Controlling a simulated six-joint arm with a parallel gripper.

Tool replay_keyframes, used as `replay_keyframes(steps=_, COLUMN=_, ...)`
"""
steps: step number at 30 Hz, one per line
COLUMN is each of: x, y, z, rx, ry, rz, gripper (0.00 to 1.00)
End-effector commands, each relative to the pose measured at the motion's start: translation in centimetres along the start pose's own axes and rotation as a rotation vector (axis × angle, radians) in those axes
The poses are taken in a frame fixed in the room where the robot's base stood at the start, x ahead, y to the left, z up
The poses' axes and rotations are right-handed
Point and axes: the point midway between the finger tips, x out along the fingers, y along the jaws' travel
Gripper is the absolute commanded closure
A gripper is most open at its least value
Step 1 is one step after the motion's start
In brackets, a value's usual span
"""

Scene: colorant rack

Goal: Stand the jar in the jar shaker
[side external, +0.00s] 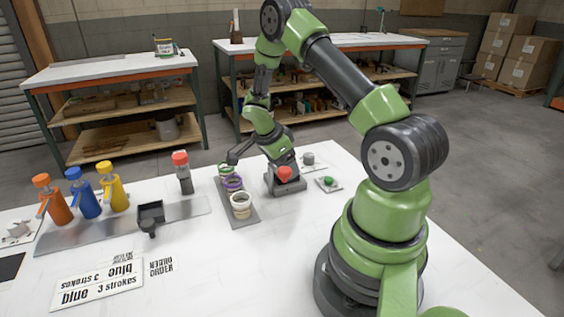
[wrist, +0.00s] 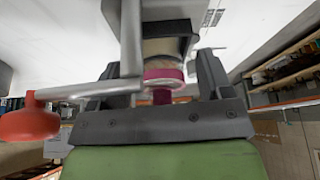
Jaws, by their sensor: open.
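The jar shaker (side external: 285,186) is a dark grey base with a red knob (side external: 285,173), right of the rack. In the wrist view the red knob (wrist: 30,122) hangs at the left on a bent metal arm (wrist: 88,90). My gripper (wrist: 160,66) is open there, one finger on each side of a pale jar with a magenta band (wrist: 163,75). The jar lines up with the dark shaker body (wrist: 168,20), but I cannot tell whether it sits fully in it. In the side view my wrist hangs just behind the shaker, and fingers and jar are mostly hidden.
A grey rack (side external: 241,219) holds ring-topped items in green, purple and cream. A red-capped bottle (side external: 183,173), a dark scoop-like tray (side external: 150,216) and orange, blue and yellow pump bottles (side external: 84,196) stand left. A green button (side external: 328,181) is right.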

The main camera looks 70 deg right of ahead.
Motion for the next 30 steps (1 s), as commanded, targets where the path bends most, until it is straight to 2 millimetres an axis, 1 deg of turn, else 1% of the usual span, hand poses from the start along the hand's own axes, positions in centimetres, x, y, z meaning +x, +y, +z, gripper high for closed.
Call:
replay_keyframes(steps=2, x=-0.2, y=0.0, z=-0.1, rx=0.001, ry=0.0, rz=-0.001, gripper=0.27)
replay_keyframes(steps=5, x=-1.1, y=-0.1, z=-0.1, rx=0.001, ry=0.001, rz=-0.004, gripper=0.27)
replay_keyframes(steps=8, x=-2.9, y=-0.1, z=-0.1, rx=0.001, ry=0.0, rz=-0.006, gripper=0.27)
replay_keyframes(steps=15, x=-8.3, y=-0.1, z=-0.1, rx=0.002, ry=0.0, rz=-0.008, gripper=0.27)
replay_keyframes(steps=18, x=-10.1, y=-0.1, z=-0.1, rx=0.001, ry=0.0, rz=-0.006, gripper=0.27)
replay_keyframes(steps=24, x=-12.2, y=0.0, z=-0.1, rx=-0.006, ry=-0.003, rz=-0.005, gripper=0.27)
replay_keyframes(steps=26, x=-13.1, y=0.3, z=0.0, rx=-0.031, ry=-0.015, rz=-0.015, gripper=0.27)
replay_keyframes(steps=29, x=-15.6, y=1.3, z=0.5, rx=-0.138, ry=-0.06, rz=-0.059, gripper=0.27)
replay_keyframes(steps=30, x=-17.0, y=2.0, z=0.7, rx=-0.204, ry=-0.087, rz=-0.088, gripper=0.27)
